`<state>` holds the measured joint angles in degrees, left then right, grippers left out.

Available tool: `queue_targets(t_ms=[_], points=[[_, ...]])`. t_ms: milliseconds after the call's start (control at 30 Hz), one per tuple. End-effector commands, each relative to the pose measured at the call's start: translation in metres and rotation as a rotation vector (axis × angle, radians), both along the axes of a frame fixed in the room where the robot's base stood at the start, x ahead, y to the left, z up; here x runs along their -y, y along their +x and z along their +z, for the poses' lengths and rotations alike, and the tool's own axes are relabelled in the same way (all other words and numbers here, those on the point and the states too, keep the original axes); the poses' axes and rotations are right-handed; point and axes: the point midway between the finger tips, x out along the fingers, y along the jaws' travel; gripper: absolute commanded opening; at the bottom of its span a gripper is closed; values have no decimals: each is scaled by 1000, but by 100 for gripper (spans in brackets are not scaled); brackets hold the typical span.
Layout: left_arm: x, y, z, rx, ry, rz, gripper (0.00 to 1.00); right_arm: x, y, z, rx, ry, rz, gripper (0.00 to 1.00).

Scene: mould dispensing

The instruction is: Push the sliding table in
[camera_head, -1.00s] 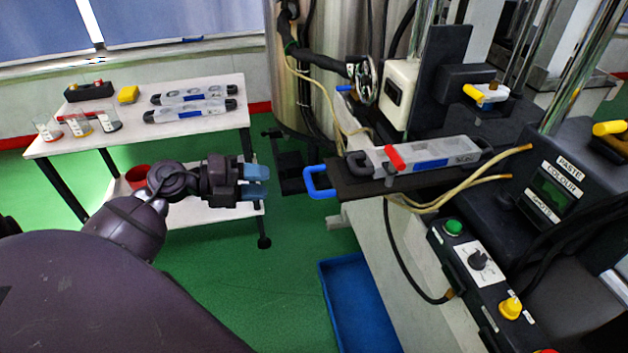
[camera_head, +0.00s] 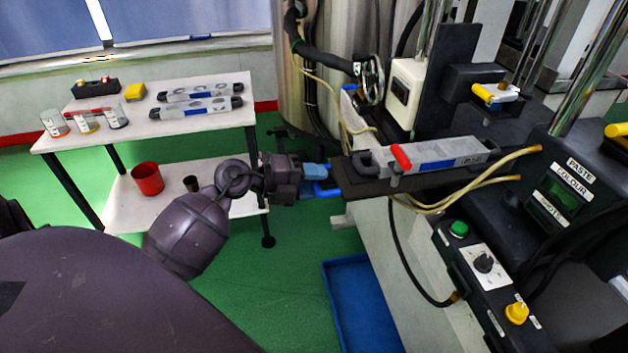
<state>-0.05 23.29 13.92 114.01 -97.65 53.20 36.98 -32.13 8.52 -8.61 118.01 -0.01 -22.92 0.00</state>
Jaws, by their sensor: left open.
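The sliding table (camera_head: 372,188) is a dark flat plate that sticks out to the left from the machine. A grey mould (camera_head: 440,156) with a blue label and a red clamp handle lies on it. The table's blue handle (camera_head: 326,190) is at its left end, mostly hidden by my left gripper. My left gripper (camera_head: 322,172) is open, with its light-blue fingertips at the handle and the table's left end. I cannot tell whether they touch. My right gripper is not in view.
A white two-shelf cart (camera_head: 190,128) at the left holds two moulds, jars and a red cup (camera_head: 147,179). A blue tray (camera_head: 365,305) lies on the green floor below the table. Yellowish hoses (camera_head: 450,198) and a control box (camera_head: 484,262) are close to the table's right side.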

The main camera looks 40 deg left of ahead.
Motion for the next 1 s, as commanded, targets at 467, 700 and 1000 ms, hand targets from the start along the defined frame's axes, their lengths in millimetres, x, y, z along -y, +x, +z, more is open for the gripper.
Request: queue_targets(t_ms=[467,700,1000], points=[[0,0,0,0,0,0,0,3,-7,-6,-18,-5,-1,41],[1,1,1,1,-1,0,0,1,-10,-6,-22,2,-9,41],[42,50,8,7,-4,0,0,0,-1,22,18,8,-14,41]])
